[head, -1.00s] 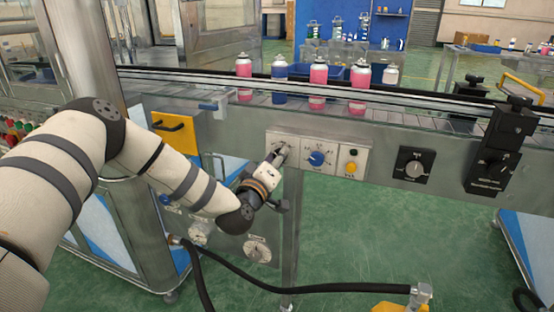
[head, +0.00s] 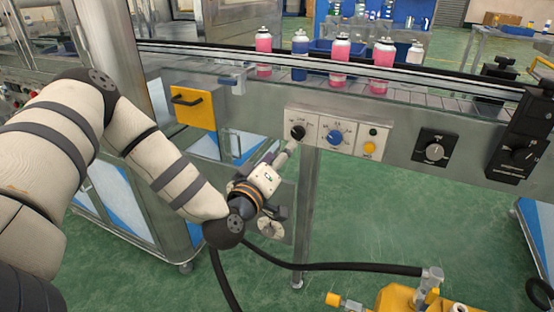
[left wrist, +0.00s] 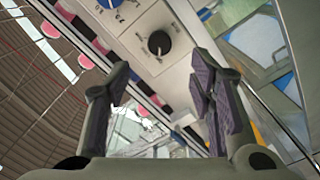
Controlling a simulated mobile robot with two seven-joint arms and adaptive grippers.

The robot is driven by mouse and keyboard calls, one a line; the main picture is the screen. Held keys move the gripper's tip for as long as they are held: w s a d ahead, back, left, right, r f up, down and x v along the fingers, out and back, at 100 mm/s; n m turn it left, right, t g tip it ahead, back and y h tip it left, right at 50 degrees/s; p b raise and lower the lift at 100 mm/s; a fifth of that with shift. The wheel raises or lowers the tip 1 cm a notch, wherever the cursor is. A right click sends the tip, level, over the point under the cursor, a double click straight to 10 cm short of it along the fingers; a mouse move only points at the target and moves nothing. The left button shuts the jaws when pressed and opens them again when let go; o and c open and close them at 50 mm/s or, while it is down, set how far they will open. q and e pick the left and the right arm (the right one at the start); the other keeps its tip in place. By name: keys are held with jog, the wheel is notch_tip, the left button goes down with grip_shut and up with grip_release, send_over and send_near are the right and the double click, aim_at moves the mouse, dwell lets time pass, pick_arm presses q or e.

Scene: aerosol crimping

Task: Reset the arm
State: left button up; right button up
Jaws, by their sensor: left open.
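My left arm (head: 185,185) reaches in from the left in the head view. My left gripper (head: 290,152) is just below and in front of a black knob (head: 297,132) on the pale control panel (head: 316,145). The gripper appears empty and apart from the knob. In the left wrist view my left gripper (left wrist: 160,72) is open, with both dark-padded fingers spread and nothing between them. The black knob (left wrist: 158,42) lies beyond the fingertips. My right gripper is in neither view.
A blue knob (head: 334,138) and a yellow button (head: 370,147) sit right of the black knob. Pink and blue cans (head: 340,50) stand on the conveyor above. A black hose (head: 340,267) and yellow equipment (head: 410,297) are below. Green floor (head: 370,220) lies open under the conveyor.

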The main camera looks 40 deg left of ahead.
pick_arm(q)
jog(key=shift+v, duration=1.25)
